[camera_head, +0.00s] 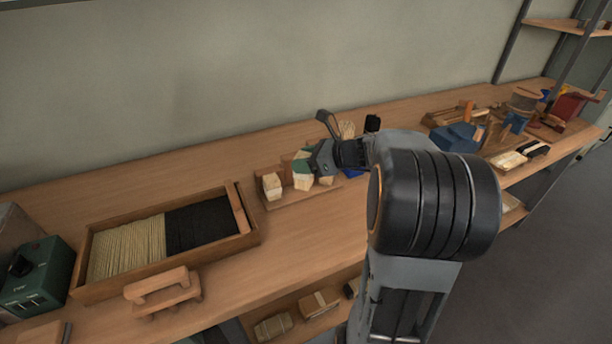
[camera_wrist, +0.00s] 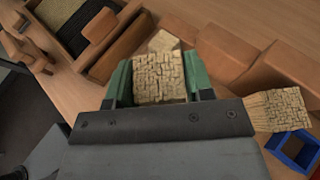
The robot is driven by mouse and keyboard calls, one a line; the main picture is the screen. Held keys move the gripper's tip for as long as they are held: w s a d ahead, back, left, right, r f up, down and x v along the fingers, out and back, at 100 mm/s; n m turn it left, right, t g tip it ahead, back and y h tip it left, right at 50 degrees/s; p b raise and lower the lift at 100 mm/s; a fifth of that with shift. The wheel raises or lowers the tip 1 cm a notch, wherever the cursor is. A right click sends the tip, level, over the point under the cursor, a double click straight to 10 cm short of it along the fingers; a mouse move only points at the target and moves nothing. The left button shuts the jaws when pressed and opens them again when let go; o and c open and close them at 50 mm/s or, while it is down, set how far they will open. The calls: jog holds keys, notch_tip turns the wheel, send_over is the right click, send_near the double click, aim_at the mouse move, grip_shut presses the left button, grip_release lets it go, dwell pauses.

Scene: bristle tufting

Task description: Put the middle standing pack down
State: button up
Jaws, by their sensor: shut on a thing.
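My gripper (camera_wrist: 158,82) has green finger pads and is shut on a tan bristle pack (camera_wrist: 160,76), whose speckled end faces the wrist camera. In the head view, my gripper (camera_head: 303,166) is low at the wooden rack (camera_head: 292,200), with the held pack (camera_head: 303,182) between its fingers. I cannot tell if the held pack touches the rack. Another pale pack (camera_head: 271,185) stands to its left; it also shows just beyond the fingers in the wrist view (camera_wrist: 163,40). A third tan pack (camera_wrist: 282,110) is to the right in the wrist view.
A blue square frame (camera_wrist: 294,150) lies beside the third pack. Wooden blocks (camera_wrist: 222,52) stand close to the fingers. A wooden tray (camera_head: 88,293) of pale and black bristles lies left, with a small wooden stand (camera_head: 163,290) before it. Tools crowd the bench's far right.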

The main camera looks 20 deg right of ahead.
jog(key=shift+w+d+f+b, duration=0.2)
jog(key=shift+w+d+f, duration=0.2)
jog(key=shift+f, duration=0.7)
jog(key=shift+w+d+f+b, duration=0.25)
jog(key=shift+w+f, duration=0.2)
jog(key=shift+f, duration=0.7)
jog(key=shift+w+d+f+b, duration=0.2)
jog(key=shift+w+d+f, duration=0.2)
jog(key=shift+f, duration=0.7)
